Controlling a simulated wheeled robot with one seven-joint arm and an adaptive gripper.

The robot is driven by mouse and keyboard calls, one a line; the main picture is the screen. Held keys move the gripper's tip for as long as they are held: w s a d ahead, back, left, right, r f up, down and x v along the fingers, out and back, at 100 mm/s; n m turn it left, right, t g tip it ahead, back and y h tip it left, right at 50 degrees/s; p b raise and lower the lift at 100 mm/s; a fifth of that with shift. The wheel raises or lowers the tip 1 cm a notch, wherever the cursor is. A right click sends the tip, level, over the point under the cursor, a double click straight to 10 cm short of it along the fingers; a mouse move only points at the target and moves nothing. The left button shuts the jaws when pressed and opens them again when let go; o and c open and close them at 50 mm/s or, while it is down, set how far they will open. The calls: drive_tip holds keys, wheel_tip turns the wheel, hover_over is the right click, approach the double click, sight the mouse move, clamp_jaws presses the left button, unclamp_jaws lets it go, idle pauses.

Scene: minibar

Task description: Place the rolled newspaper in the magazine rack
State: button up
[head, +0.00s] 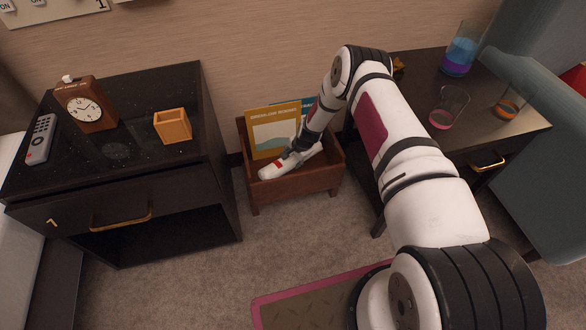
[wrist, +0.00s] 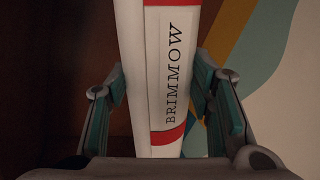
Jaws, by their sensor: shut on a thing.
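The rolled newspaper (head: 270,172) is white with red bands and lies slantwise at the opening of the wooden magazine rack (head: 297,187). Its left end is near the rack's front left side; I cannot tell whether it touches the rack's floor. My gripper (head: 295,158) reaches down over the rack from the right and is shut on the newspaper. In the wrist view the newspaper (wrist: 172,70), lettered BRIMMOW, runs between my gripper's two teal-padded fingers (wrist: 160,80). The gripper hides part of the roll in the head view.
Magazines (head: 275,130) stand at the rack's back. A dark nightstand on the left holds a clock (head: 87,104), a remote (head: 41,139) and a small wooden box (head: 173,126). A dark table on the right holds glasses (head: 449,106). Carpet lies in front.

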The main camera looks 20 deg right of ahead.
sight(293, 165)
drive_tip(key=shift+f+b, duration=0.85)
drive_tip(key=shift+f, duration=1.4)
drive_tip(key=shift+f, duration=0.15)
drive_tip(key=o, duration=1.3)
drive_tip(key=p+v, duration=0.5)
drive_tip(key=v, duration=0.7)
